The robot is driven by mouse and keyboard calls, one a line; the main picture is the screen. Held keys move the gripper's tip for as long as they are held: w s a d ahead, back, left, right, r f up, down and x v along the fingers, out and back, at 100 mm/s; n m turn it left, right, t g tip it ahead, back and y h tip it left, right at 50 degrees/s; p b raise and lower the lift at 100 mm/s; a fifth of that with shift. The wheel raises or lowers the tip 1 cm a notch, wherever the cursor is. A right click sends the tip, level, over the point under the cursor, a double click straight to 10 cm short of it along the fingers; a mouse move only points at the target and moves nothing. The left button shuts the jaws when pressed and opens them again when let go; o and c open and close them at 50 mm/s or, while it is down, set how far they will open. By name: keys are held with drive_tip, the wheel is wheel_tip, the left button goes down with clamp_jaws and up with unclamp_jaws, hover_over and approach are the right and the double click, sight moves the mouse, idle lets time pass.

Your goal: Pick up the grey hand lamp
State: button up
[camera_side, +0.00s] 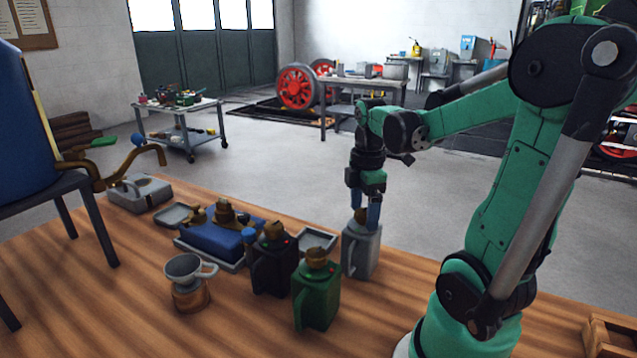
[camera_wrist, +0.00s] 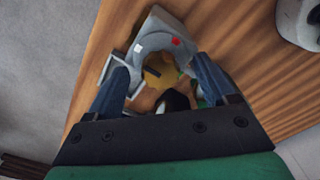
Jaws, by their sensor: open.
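The grey hand lamp (camera_side: 361,252) stands upright near the far edge of the wooden table, with a brass top. My gripper (camera_side: 364,212) points straight down over it, open, with its blue fingers at the height of the brass top. In the wrist view the grey lamp (camera_wrist: 160,35) shows its grey body and handle, with two small marks, one red and one white. Its brass top (camera_wrist: 157,74) lies between the spread fingers of my gripper (camera_wrist: 164,80). I cannot tell whether either finger touches it.
A black lamp (camera_side: 272,266) and a green lamp (camera_side: 317,297) stand close on the left. A small grey tray (camera_side: 318,239) lies beside the grey lamp. A blue block (camera_side: 212,243) and a grey funnel (camera_side: 185,267) are farther left. A wooden crate (camera_side: 608,338) sits at right.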

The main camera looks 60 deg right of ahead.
drive_tip(key=shift+f, duration=0.6)
clamp_jaws()
idle(1.1)
